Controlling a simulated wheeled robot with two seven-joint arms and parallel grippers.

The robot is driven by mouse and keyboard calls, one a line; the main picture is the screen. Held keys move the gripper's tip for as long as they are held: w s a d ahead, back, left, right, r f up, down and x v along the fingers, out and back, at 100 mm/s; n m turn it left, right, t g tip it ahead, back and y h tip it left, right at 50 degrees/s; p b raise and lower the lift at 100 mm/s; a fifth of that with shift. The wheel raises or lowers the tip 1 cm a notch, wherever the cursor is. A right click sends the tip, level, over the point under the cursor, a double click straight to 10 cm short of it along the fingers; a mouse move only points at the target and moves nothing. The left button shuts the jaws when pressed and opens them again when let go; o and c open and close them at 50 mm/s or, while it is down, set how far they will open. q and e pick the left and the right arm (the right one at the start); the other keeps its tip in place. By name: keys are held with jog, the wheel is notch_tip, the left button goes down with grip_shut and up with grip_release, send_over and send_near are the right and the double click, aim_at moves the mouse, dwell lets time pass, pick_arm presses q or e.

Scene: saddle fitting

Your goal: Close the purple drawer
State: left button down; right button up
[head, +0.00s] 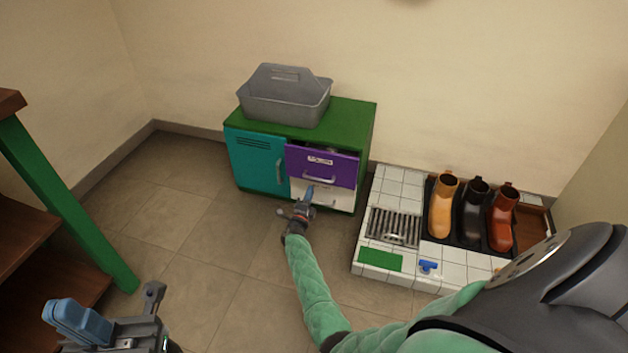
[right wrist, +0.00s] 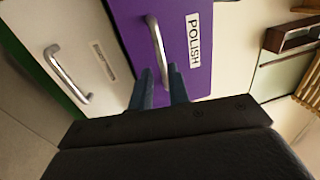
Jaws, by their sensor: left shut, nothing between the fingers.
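The purple drawer (head: 335,168) is the upper right drawer of a small green cabinet and stands pulled out, with a dark gap above its front. Its front, labelled POLISH, fills much of the right wrist view (right wrist: 205,75), with a silver handle (right wrist: 157,48). My right gripper (head: 309,190) is in front of the cabinet, low by the drawer front. In the right wrist view its blue fingers (right wrist: 161,72) are a little apart, by one end of the handle; I cannot tell whether they touch it. My left gripper (head: 78,318) is shut and empty, far from the cabinet.
Below is a white drawer (head: 335,194); to the left is a teal door (head: 255,160). A grey caddy (head: 285,105) stands on the green top (head: 350,118). A tiled platform with several boots (head: 443,210) is at right. A green-legged shelf (head: 65,205) stands left. Floor between is clear.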

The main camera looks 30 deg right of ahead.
aim_at(315, 178)
jog(key=b+x, duration=0.1)
jog(key=x, duration=0.6)
jog(key=shift+w+d+r, duration=0.1)
jog(key=shift+d, duration=0.1)
jog(key=shift+c, duration=0.2)
grip_shut()
